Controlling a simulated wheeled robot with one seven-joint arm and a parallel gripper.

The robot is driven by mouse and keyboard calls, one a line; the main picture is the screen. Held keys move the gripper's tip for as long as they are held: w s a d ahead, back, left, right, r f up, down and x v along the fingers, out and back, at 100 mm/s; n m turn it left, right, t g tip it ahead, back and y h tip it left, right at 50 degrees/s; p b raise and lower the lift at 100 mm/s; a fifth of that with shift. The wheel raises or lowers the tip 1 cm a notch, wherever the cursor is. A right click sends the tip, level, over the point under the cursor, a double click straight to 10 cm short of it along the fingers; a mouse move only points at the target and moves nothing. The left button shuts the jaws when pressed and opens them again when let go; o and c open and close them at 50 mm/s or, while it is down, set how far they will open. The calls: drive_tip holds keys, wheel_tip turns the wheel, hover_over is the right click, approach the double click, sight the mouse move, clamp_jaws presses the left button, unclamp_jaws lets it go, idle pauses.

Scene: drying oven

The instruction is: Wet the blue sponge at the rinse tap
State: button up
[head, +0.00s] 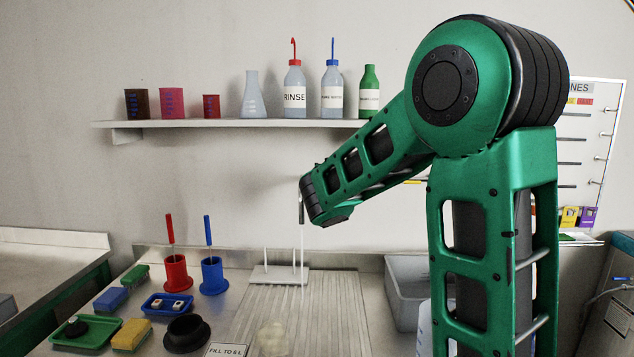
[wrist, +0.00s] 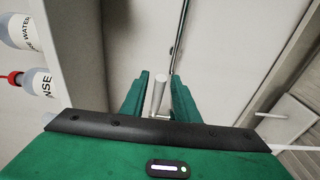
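The blue sponge (head: 110,299) lies on the bench at the lower left in the head view, between a green sponge (head: 135,274) and a yellow one (head: 131,335). My gripper (wrist: 159,92) is far from it, over the drainboard. In the wrist view its two green fingers are apart, with a grey metal cylinder (wrist: 158,92) between them and a visible gap at the right finger. In the head view the forearm hides most of my gripper. A thin grey rod (head: 301,206) shows at the arm's end. I cannot tell whether either is the rinse tap.
A grooved drainboard (head: 268,316) holds a pegged stand (head: 279,276). Left of it are red (head: 176,273) and blue (head: 212,275) holders, a blue tray (head: 166,305), a green tray (head: 75,344) and a black bowl (head: 185,334). A bottle shelf (head: 225,123) is above; a grey basin (head: 404,290) is right.

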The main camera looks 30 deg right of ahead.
drive_tip(key=v, duration=0.9)
drive_tip(key=s+d+f+m+g+y, duration=0.1)
drive_tip(key=s+d+f+m+g, duration=0.4)
drive_tip(key=s+f, duration=0.35)
drive_tip(key=s+d+f+m+g, duration=0.3)
drive_tip(key=s+f+m+g, duration=0.3)
drive_tip(key=s, duration=0.3)
drive_tip(key=s+a+f+m+g+y, duration=0.1)
drive_tip(key=s+a+f+m+y, duration=0.1)
drive_tip(key=s, duration=0.5)
drive_tip(key=s+a+f+m+g+y, duration=0.2)
drive_tip(key=s+a+f+m, duration=0.1)
drive_tip(key=s, duration=0.4)
drive_tip(key=s+a+f+m+g+y, duration=0.2)
drive_tip(key=s+a+m, duration=0.1)
drive_tip(key=s, duration=0.4)
drive_tip(key=shift+s+a+f+y, duration=0.25)
drive_tip(key=shift+s+a+y, duration=0.15)
drive_tip(key=shift+a, duration=0.1)
